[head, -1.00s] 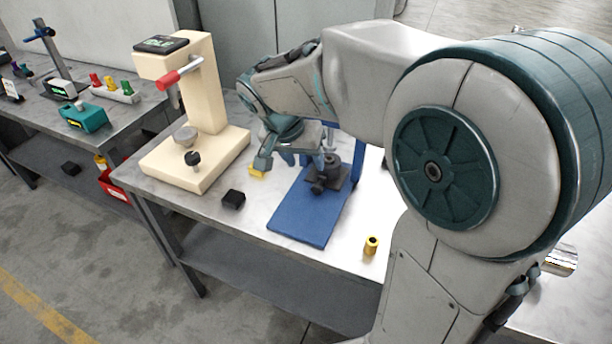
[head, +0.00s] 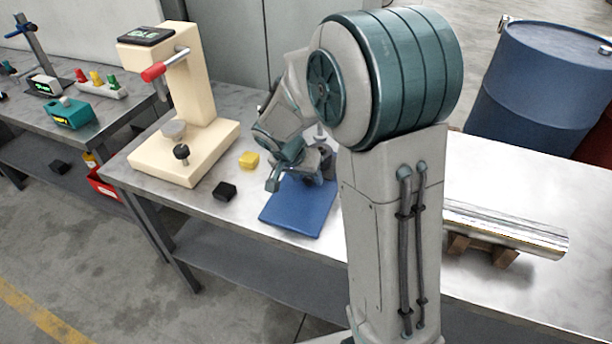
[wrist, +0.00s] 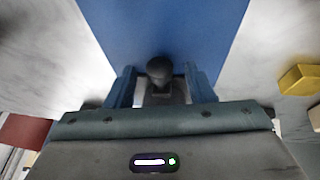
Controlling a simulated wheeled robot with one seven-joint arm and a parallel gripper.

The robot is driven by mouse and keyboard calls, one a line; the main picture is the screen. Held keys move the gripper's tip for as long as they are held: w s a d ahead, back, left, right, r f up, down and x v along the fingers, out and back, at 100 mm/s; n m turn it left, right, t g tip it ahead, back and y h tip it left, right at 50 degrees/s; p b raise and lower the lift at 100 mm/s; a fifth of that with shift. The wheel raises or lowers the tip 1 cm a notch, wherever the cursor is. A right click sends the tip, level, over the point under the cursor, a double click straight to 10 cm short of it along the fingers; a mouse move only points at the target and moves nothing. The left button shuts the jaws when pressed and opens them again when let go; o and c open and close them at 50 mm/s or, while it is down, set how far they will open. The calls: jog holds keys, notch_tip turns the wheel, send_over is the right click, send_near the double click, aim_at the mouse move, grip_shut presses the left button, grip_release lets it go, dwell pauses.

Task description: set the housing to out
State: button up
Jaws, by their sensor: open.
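A blue base plate (head: 300,208) lies on the table beside my arm and carries a dark fixture (head: 328,165), mostly hidden by my gripper and arm. I cannot tell for sure which part is the housing. In the wrist view a black round knob (wrist: 160,68) on a dark stem stands over the blue plate (wrist: 165,25). My gripper (head: 280,180) is open above the plate. In the wrist view its two blue fingers (wrist: 161,88) stand on either side of the knob and its stem, with gaps visible; contact is not seen.
A cream press (head: 195,100) with a red-tipped lever stands left on the table, by a black block (head: 225,191) and a yellow block (head: 249,160). A metal cylinder (head: 505,232) rests on wooden blocks at right. A blue barrel (head: 540,80) stands behind.

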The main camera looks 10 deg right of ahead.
jog(key=shift+d+f, duration=0.1)
jog(key=shift+f, duration=0.25)
grip_shut()
jog(key=shift+s+b, duration=0.1)
jog(key=shift+b, duration=0.2)
jog(key=s+a+b, duration=0.4)
jog(key=s, duration=0.1)
jog(key=s+a+b, duration=0.2)
jog(key=s, duration=0.1)
jog(key=shift+a, duration=0.15)
jog(key=shift+s+a, duration=0.2)
jog(key=shift+s, duration=0.2)
jog(key=shift+r, duration=0.1)
grip_release()
